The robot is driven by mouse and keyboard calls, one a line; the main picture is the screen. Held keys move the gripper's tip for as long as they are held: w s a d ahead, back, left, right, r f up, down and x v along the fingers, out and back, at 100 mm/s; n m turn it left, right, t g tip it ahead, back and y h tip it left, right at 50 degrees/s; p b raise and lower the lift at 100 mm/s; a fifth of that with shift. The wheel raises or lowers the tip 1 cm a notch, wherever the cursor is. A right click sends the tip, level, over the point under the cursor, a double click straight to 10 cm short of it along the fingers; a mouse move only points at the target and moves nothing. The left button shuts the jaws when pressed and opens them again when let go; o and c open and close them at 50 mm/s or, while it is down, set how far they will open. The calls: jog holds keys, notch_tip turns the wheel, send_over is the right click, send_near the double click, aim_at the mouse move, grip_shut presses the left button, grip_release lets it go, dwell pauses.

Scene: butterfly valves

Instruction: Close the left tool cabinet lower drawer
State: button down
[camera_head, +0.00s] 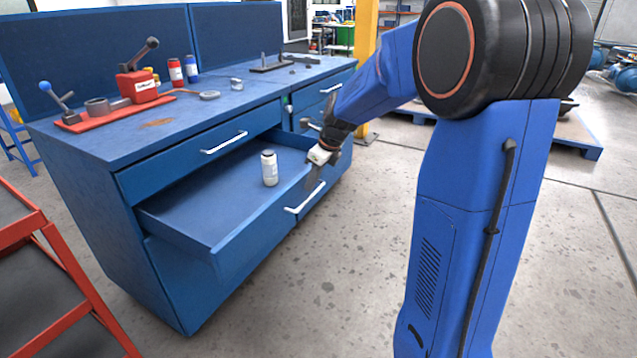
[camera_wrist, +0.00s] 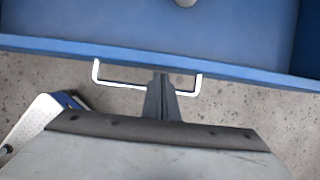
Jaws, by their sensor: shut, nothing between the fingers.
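The left cabinet's lower drawer (camera_head: 255,240) is pulled well out, with its blue interior showing. A white bottle with a dark cap (camera_head: 269,168) stands upright inside it. The drawer's pale bar handle (camera_head: 304,199) is on its front. My gripper (camera_head: 313,180) is at that handle, fingers pointing down. In the wrist view, the shut fingers (camera_wrist: 160,78) overlap the middle of the handle (camera_wrist: 120,86), just outside the drawer's front edge (camera_wrist: 60,46). Nothing shows between them. I cannot tell whether they touch the handle. Only the bottle's base (camera_wrist: 186,3) shows at the top there.
The upper drawer (camera_head: 210,150) above is shut. The blue bench top (camera_head: 120,140) holds a red vise-like tool (camera_head: 137,85), red and blue cans and small parts. A red-framed step (camera_head: 75,270) stands at the left front. The grey floor (camera_head: 300,310) before the drawer is clear.

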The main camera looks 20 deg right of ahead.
dwell(0.4)
jog(key=w+a, duration=0.5)
jog(key=w, duration=0.2)
jog(key=w+a, duration=0.6)
jog(key=w, duration=0.2)
jog(key=w+a, duration=0.5)
jog(key=w, duration=0.2)
jog(key=shift+w+a, duration=0.2)
jog(key=shift+w, duration=0.1)
